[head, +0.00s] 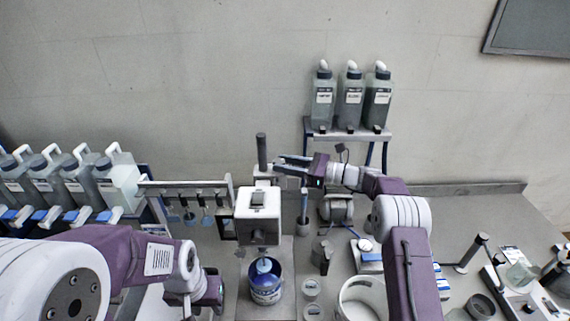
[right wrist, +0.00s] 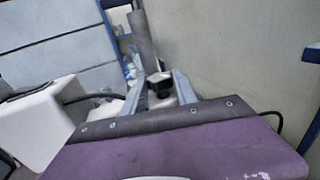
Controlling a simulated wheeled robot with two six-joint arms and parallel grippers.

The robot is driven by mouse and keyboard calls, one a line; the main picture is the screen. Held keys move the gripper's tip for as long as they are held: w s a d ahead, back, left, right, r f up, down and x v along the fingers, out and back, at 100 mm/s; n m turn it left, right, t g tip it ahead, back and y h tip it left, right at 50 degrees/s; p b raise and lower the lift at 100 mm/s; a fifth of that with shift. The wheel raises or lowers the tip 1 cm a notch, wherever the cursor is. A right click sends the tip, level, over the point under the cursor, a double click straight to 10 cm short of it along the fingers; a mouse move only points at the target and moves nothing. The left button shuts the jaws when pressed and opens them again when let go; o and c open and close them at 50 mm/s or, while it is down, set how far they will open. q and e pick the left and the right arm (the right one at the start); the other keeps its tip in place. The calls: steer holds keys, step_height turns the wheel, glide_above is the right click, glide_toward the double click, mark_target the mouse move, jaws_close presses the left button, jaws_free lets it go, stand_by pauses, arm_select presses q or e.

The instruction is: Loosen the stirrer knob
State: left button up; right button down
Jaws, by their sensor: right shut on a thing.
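The stirrer (head: 259,214) is a white box-shaped head on an upright grey post (head: 262,150), with a blue-labelled pot (head: 265,284) below it. My right gripper (head: 278,164) reaches in from the right beside the post, just behind the stirrer head. In the right wrist view its two fingers (right wrist: 157,84) stand on either side of a black knob (right wrist: 160,82) and are shut on it. The knob is hidden in the head view. My left gripper (head: 212,289) is low, left of the pot; its fingers are not clearly visible.
A rail with hanging tools (head: 186,187) is left of the stirrer. Three grey bottles (head: 350,98) stand on a raised shelf behind. A white bucket (head: 362,298) and small cups (head: 311,288) crowd the bench right of the pot.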

steer(key=shift+g, duration=0.3)
steer(key=c, duration=1)
jaws_free()
steer(key=shift+o, duration=0.2)
steer(key=b+v, duration=0.3)
steer(key=v, duration=0.6)
